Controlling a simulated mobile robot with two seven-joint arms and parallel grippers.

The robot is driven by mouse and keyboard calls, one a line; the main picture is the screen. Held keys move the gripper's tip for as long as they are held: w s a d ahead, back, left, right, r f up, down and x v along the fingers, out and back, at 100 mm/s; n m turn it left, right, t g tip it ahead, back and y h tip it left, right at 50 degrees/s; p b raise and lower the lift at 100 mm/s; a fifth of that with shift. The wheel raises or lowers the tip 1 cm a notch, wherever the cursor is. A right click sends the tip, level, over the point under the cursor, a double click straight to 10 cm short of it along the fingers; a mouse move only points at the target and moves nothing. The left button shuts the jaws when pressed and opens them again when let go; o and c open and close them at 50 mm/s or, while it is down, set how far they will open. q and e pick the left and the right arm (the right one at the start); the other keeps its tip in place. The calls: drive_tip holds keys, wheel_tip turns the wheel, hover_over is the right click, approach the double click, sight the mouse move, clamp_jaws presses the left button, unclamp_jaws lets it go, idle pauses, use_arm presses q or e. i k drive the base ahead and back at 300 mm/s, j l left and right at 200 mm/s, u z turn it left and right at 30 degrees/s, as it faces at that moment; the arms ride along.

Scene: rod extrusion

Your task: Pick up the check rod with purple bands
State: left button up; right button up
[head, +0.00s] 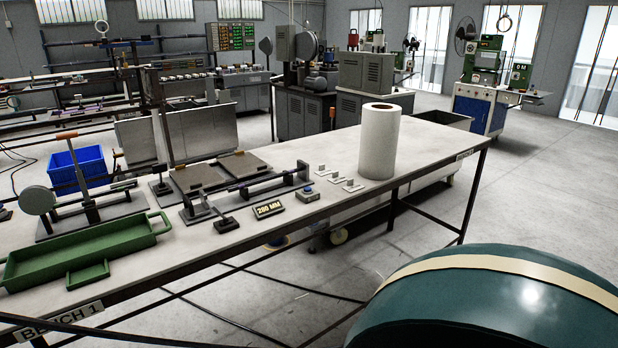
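I cannot make out a check rod with purple bands for sure in the head view. A dark measuring fixture (247,190) with a long bar across it stands on the near bench. Beside it is a small display (269,209) reading about 280 MM. A green tray (85,252) lies at the bench's left end; I see no rod in it. Neither of my grippers is in view.
A large green rounded body (490,300) fills the lower right. Floor is open at right.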

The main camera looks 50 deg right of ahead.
sight(239, 187)
drive_tip(key=i+l+z, duration=0.2)
drive_tip(key=l+z, duration=0.3)
drive_tip(key=i+l+z, duration=0.3)
drive_tip(key=z, duration=0.15)
drive_tip(key=i+l+z, duration=0.1)
drive_tip(key=i+l, duration=0.5)
drive_tip(key=u, duration=1.65)
drive_tip(key=l+z, duration=0.1)
drive_tip(key=z, duration=1.55)
